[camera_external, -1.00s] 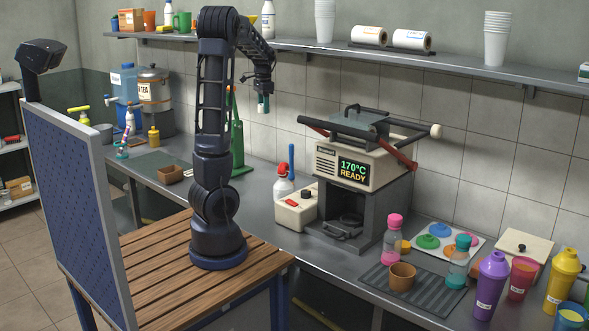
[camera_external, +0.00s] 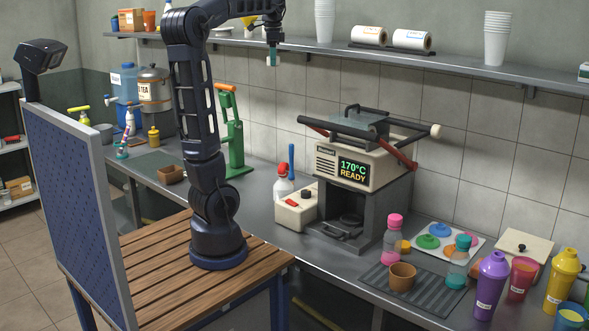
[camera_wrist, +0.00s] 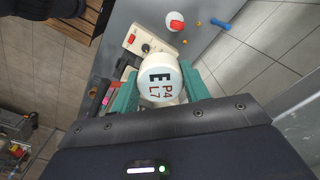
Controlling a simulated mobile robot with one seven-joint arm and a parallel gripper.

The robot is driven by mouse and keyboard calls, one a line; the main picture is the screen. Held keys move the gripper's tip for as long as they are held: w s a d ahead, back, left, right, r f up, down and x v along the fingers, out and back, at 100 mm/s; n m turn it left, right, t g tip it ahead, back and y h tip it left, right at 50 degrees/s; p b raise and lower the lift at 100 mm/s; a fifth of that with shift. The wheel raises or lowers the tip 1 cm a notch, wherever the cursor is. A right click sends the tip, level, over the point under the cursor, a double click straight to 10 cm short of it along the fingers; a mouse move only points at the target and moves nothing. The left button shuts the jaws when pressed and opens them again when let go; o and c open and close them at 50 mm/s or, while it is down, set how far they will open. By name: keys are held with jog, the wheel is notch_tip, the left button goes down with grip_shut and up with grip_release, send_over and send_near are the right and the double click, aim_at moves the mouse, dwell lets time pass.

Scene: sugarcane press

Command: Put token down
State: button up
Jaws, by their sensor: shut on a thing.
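My gripper (camera_external: 272,55) is raised high in front of the tiled wall, close to shelf height, with its fingers pointing down. In the wrist view its teal fingers (camera_wrist: 160,92) are shut on a round white token (camera_wrist: 160,82) marked with a dark "E", "P4" and "L7". In the outside view only a small pale bit shows between the fingers. The token is in the air, touching nothing but my fingers. The wrist view shows the counter below it, with the beige control box and a white bottle with a red cap.
The heat press (camera_external: 360,165) reading "170°C READY" stands right of the beige control box (camera_external: 296,207) and bottle (camera_external: 284,187). A green lever press (camera_external: 232,130) stands left of them. Bottles, cups and colored lids crowd the counter's right end. The wall shelf (camera_external: 400,62) runs behind my gripper.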

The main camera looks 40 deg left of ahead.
jog(key=w+d+f+m, duration=0.15)
jog(key=d+m, duration=0.25)
jog(key=d, duration=0.6)
jog(key=d+f+m, duration=0.2)
jog(key=d+m, duration=0.1)
jog(key=d, duration=0.7)
jog(key=d+f+m, duration=0.1)
jog(key=d+m, duration=0.3)
jog(key=d, duration=0.6)
jog(key=s+d+f+m, duration=0.3)
jog(key=s+d+m, duration=0.4)
jog(key=d, duration=0.6)
jog(key=s+d+f+m, duration=0.3)
jog(key=s+d+m, duration=0.2)
jog(key=s+d, duration=0.65)
jog(key=m, duration=0.2)
send_over(431, 303)
notch_tip(431, 303, down, 29)
notch_tip(431, 303, down, 20)
jog(key=shift+f, duration=0.2)
jog(key=shift+f, duration=0.1)
